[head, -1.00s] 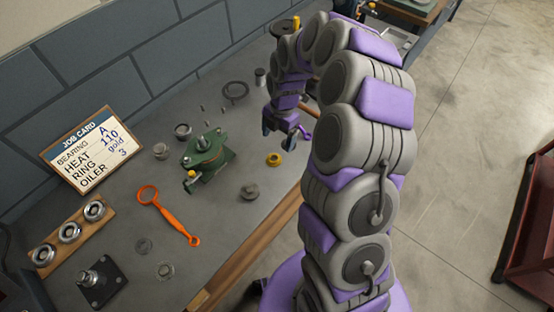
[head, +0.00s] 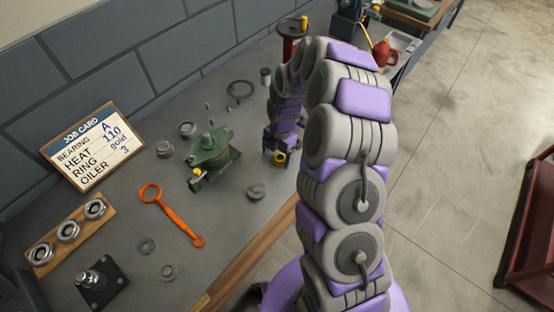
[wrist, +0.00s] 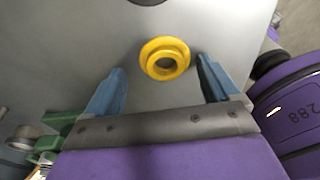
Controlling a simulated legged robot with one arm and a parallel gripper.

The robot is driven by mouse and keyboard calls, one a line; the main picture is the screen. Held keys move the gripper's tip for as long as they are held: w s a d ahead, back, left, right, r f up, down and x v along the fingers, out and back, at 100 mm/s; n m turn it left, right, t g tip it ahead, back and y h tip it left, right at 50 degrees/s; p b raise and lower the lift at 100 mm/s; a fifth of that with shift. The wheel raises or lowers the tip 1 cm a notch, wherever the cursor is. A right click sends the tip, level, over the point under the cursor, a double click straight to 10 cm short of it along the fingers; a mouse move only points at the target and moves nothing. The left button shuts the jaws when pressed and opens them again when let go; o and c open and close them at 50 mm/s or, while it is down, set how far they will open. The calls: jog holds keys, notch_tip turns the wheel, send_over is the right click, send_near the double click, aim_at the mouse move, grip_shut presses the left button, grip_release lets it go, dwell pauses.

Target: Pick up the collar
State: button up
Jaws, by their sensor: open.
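The collar appears to be the yellow flanged ring (wrist: 181,50), which lies on the grey bench with its hole facing up. In the head view the yellow ring (head: 279,158) shows right at the end of my arm. My gripper (wrist: 160,78) is open, with its blue fingers apart. In the wrist view the ring sits just beyond the fingertips, between their lines and slightly nearer the right finger. Nothing is held. In the head view my gripper (head: 278,150) is small and its fingers partly cover the ring.
The green casing (head: 212,155) stands left of my gripper. A small grey part (head: 256,191) lies in front of it. An orange spanner (head: 172,215), a wooden rack of bearings (head: 70,231) and a job card (head: 92,146) are farther left. A dark ring (head: 240,90) lies behind.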

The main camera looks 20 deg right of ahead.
jog(key=shift+d, duration=1.1)
jog(key=c, duration=0.7)
jog(key=shift+a, duration=0.1)
jog(key=shift+c, duration=0.7)
jog(key=shift+a, duration=0.7)
jog(key=c, duration=0.3)
